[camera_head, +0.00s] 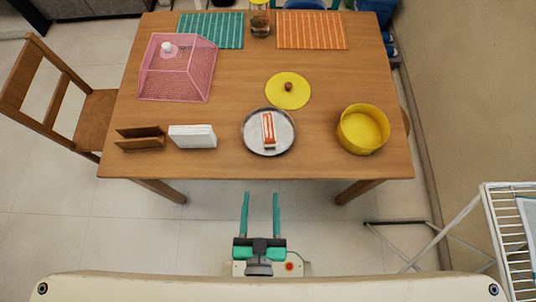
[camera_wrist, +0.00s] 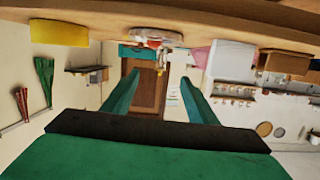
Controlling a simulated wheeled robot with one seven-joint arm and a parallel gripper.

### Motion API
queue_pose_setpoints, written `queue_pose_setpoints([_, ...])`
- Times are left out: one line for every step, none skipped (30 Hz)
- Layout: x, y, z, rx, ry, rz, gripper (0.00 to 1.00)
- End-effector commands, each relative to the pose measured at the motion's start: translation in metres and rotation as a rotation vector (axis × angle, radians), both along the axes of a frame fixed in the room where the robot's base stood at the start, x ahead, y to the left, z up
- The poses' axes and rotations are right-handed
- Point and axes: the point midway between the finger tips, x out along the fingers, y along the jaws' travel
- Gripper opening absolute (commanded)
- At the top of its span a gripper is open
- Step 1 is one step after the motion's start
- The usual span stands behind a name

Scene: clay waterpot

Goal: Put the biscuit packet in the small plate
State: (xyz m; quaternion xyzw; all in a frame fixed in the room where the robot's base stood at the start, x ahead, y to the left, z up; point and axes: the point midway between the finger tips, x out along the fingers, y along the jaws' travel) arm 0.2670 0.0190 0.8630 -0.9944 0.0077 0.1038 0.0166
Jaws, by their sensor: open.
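A white and orange packet (camera_head: 268,130), which looks like the biscuit packet, lies on a round grey metal plate (camera_head: 286,145) near the table's front edge. The plate also shows edge-on near the top of the wrist view (camera_wrist: 158,35); the packet is not clear there. I see no second small plate. My gripper (camera_head: 260,194) is open and empty, in front of the table and apart from it, roughly in line with the plate. Its two green fingers also show in the wrist view (camera_wrist: 158,77), with nothing between them.
On the wooden table (camera_head: 225,100), a yellow pot (camera_head: 362,129) stands right of the plate. A yellow lid (camera_head: 288,90) lies behind it. A white holder (camera_head: 193,136), a brown holder (camera_head: 140,138) and a pink mesh cover (camera_head: 178,67) are left. A chair (camera_head: 60,105) stands left.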

Motion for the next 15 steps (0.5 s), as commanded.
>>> queue_pose_setpoints([-0.013, -0.006, 0.0, -0.012, 0.013, 0.005, 0.53])
queue_pose_setpoints([-0.018, -0.009, 0.001, -0.017, 0.016, 0.006, 0.53])
queue_pose_setpoints([-0.024, -0.012, 0.002, -0.023, 0.02, 0.01, 0.53])
queue_pose_setpoints([-0.028, -0.014, 0.003, -0.025, 0.022, 0.011, 0.53])
queue_pose_setpoints([-0.03, -0.016, 0.004, -0.028, 0.024, 0.013, 0.53])
queue_pose_setpoints([-0.033, -0.018, 0.005, -0.032, 0.025, 0.015, 0.53])
queue_pose_setpoints([-0.035, -0.019, 0.005, -0.034, 0.025, 0.016, 0.53])
queue_pose_setpoints([-0.035, -0.019, 0.005, -0.034, 0.026, 0.016, 0.53])
queue_pose_setpoints([-0.036, -0.02, 0.006, -0.035, 0.026, 0.017, 0.53])
queue_pose_setpoints([-0.036, -0.02, 0.006, -0.035, 0.026, 0.017, 0.53])
queue_pose_setpoints([-0.036, -0.02, 0.006, -0.034, 0.026, 0.017, 0.53])
queue_pose_setpoints([-0.036, -0.02, 0.006, -0.034, 0.026, 0.017, 0.53])
queue_pose_setpoints([-0.036, -0.02, 0.006, -0.034, 0.026, 0.017, 0.53])
queue_pose_setpoints([-0.036, -0.02, 0.006, -0.034, 0.026, 0.017, 0.53])
queue_pose_setpoints([-0.036, -0.02, 0.006, -0.034, 0.026, 0.017, 0.53])
